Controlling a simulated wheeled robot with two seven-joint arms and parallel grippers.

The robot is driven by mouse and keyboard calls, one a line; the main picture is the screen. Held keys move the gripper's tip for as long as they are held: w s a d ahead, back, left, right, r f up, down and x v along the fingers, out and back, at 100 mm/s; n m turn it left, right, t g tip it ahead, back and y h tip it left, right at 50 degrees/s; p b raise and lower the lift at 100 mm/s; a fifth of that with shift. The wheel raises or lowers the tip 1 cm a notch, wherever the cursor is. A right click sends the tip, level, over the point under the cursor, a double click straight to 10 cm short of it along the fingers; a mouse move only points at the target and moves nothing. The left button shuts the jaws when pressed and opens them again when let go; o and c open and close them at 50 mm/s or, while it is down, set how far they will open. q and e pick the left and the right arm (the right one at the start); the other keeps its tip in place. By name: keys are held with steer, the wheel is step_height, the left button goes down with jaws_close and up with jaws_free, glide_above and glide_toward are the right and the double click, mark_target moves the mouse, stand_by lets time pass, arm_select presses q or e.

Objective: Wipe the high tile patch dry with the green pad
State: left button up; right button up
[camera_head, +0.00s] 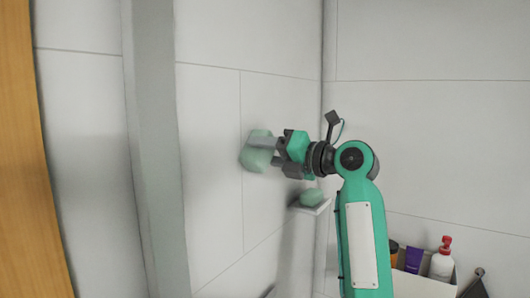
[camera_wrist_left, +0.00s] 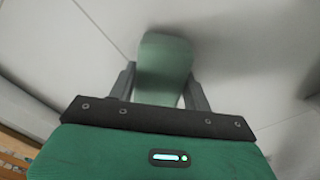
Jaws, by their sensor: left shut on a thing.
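The pale green pad (camera_head: 255,157) is held at the tiled wall (camera_head: 215,120), in the middle of the head view. My left gripper (camera_head: 262,143) is shut on it, with the arm reaching up from the lower right. In the left wrist view the pad (camera_wrist_left: 163,58) sticks out from between the two fingers of my left gripper (camera_wrist_left: 161,85), its far end over the pale tiles. The pad is at or very near the wall; I cannot tell whether it touches. I cannot make out a clear edge of the wet patch. My right gripper is not in view.
A white bottle with a red top (camera_head: 441,263) and a purple tube (camera_head: 413,260) stand in a white holder (camera_head: 422,285) at lower right. A grey post (camera_head: 155,150) stands left.

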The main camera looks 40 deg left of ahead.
arm_select(q)
steer(key=w+p, duration=0.2)
steer(key=w, duration=0.4)
steer(key=shift+w+a, duration=0.35)
steer(key=shift+a, duration=0.05)
steer(key=shift+d, duration=0.1)
stand_by(0.3)
steer(key=shift+w+d+b, duration=0.15)
steer(key=shift+w+d, duration=0.05)
steer(key=shift+d, duration=1.2)
steer(key=shift+w+d+b, duration=0.15)
steer(key=shift+d, duration=1.25)
steer(key=shift+d, duration=0.1)
steer(key=shift+w+d, duration=0.15)
steer(key=shift+d, duration=1.25)
